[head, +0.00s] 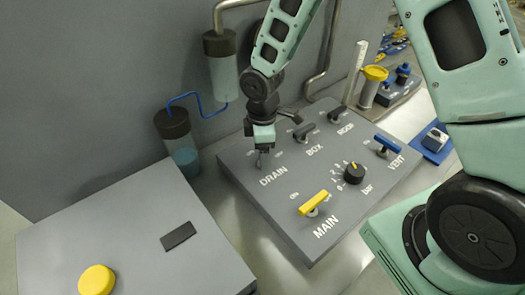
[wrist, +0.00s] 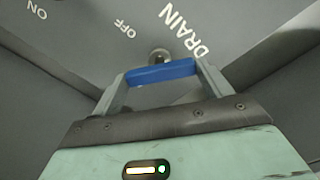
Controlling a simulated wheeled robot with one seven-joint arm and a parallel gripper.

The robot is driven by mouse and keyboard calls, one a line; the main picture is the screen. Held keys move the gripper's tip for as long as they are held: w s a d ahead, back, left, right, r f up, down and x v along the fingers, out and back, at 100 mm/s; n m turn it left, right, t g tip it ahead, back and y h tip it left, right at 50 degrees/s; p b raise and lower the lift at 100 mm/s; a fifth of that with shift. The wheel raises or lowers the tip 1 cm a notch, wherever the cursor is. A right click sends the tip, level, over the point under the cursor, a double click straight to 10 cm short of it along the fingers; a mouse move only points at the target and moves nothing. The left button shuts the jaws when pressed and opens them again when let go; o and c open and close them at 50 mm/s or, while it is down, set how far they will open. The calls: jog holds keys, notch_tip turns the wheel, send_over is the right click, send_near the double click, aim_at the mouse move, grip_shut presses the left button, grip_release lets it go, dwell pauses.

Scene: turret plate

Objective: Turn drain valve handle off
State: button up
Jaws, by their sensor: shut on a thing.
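The drain valve handle (wrist: 160,73) is a blue bar on a round metal stem, seen in the wrist view between my fingers. My gripper (wrist: 160,80) is shut on it, with one finger at each end of the bar. The DRAIN, OFF and ON labels lie on the grey panel (wrist: 85,30) around it. In the head view my gripper (head: 262,158) points down at the panel's left part, just above the word DRAIN. The drain handle is mostly hidden there by my gripper.
On the same panel are a yellow MAIN handle (head: 313,203), a black dial (head: 354,173), a blue VENT handle (head: 387,144) and two dark handles, BOX (head: 304,131) and another (head: 338,113). Clear cylinders (head: 181,150) with blue tubing stand close behind on the left.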

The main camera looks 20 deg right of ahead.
jog(key=m+b, duration=0.2)
jog(key=m, duration=0.3)
jog(key=shift+m, duration=0.3)
jog(key=m+b, duration=0.1)
jog(key=m, duration=0.4)
jog(key=shift+m, duration=0.3)
jog(key=o, duration=1)
jog(key=shift+r, duration=0.1)
notch_tip(320, 180, up, 17)
jog(key=b, duration=0.2)
jog(key=shift+r+b, duration=0.15)
jog(key=shift+b, duration=0.2)
